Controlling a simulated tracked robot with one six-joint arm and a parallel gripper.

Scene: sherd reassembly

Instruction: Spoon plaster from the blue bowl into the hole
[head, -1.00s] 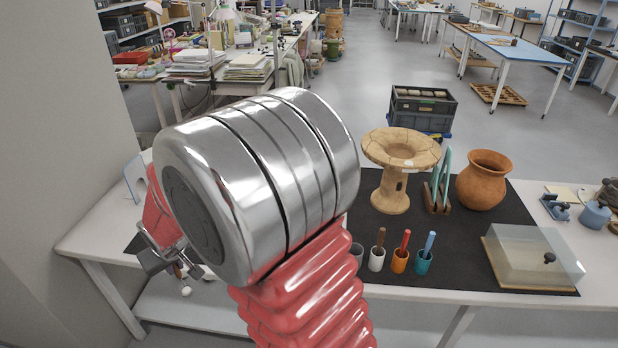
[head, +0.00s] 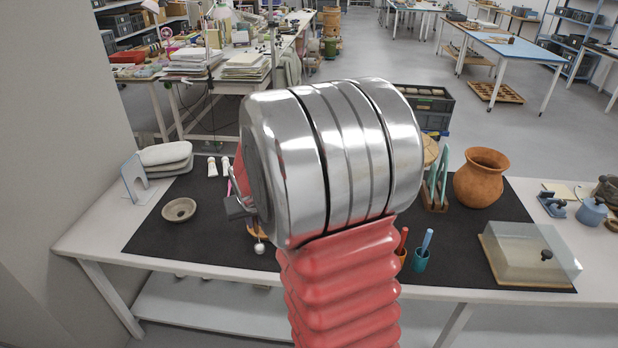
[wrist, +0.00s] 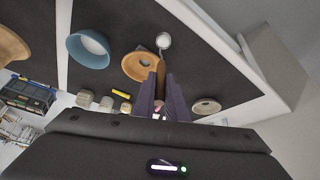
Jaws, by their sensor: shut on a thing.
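My gripper (wrist: 160,97) is shut on the spoon (wrist: 163,41), whose pale round end extends past the fingertips in the wrist view. In the head view the gripper (head: 238,207) is partly hidden by my arm, and a pale spoon end shows below it. Whether plaster lies in the spoon is too small to tell. The blue bowl (wrist: 88,51), with white plaster inside, stands left of the spoon in the wrist view, apart from it. My arm hides it in the head view. The tan pedestal vessel (head: 431,150) is mostly hidden behind my arm. I cannot make out the hole.
A tan round dish (wrist: 141,67) lies close beside the spoon. A small grey bowl (head: 180,209) sits on the dark mat's left.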

